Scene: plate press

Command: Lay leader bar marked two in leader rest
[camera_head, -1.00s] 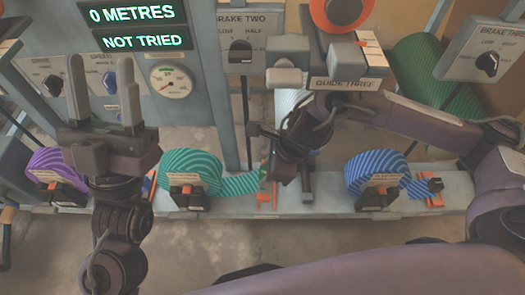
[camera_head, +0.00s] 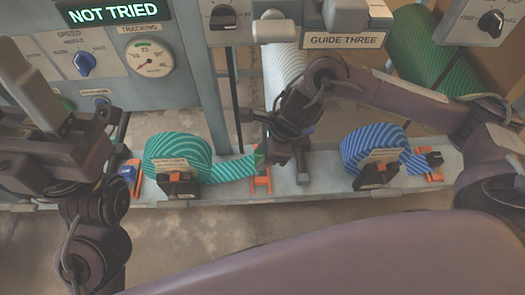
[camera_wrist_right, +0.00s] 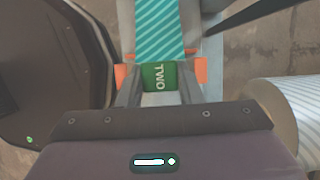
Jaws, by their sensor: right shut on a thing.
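The green leader bar marked TWO (camera_wrist_right: 155,76) sits between the fingers of my right gripper (camera_wrist_right: 158,88) in the right wrist view, at the end of a teal striped strip (camera_wrist_right: 155,35). My right gripper (camera_head: 268,160) is shut on the bar, and a little of the bar's green shows in the head view (camera_head: 259,157). The orange leader rest (camera_wrist_right: 201,70) shows on both sides of the bar. In the head view the rest (camera_head: 262,184) is just below the gripper. I cannot tell whether the bar touches it. My left gripper (camera_head: 25,100) is empty at the left, its fingers apart.
The teal roll (camera_head: 178,155) feeds the strip from the left. A blue striped roll (camera_head: 372,148) stands to the right on the same grey beam (camera_head: 325,180). A white striped roller (camera_head: 283,75) and the GUIDE THREE plate (camera_head: 343,40) are behind my right arm.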

